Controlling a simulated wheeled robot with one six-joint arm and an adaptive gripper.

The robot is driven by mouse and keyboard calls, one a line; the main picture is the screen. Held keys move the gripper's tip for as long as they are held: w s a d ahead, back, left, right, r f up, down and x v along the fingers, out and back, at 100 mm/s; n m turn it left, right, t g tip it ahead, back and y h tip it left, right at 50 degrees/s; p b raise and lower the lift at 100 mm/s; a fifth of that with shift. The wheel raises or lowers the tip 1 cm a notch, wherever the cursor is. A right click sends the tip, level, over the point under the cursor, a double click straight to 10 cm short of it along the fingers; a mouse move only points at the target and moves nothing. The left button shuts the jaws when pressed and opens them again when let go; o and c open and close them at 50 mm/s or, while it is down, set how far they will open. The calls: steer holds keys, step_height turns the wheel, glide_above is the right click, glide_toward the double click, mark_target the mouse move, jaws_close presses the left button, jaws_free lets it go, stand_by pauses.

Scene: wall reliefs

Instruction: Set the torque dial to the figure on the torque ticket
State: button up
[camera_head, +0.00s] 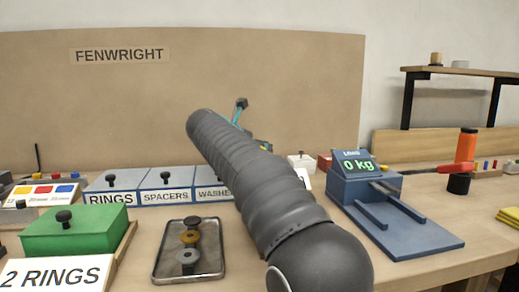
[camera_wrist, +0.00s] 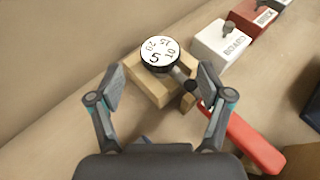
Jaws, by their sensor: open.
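The torque dial (camera_wrist: 160,54) is a round white disc with a black rim, marked 5, 10, 15 and 20. It sits on a wooden block (camera_wrist: 145,83) in the wrist view; a grey metal part shows by its lower right rim. I cannot tell which figure it is set to. My gripper (camera_wrist: 160,80) is open and empty, its two fingers apart on either side of the block and dial. In the head view my arm hides the dial. I cannot make out a torque ticket in either view.
A red handle (camera_wrist: 250,138) lies right of the block. White (camera_wrist: 222,45) and red (camera_wrist: 255,18) labelled boxes stand beyond.

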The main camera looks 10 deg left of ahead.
steer(key=v, duration=0.8)
steer(key=shift+f, duration=0.1)
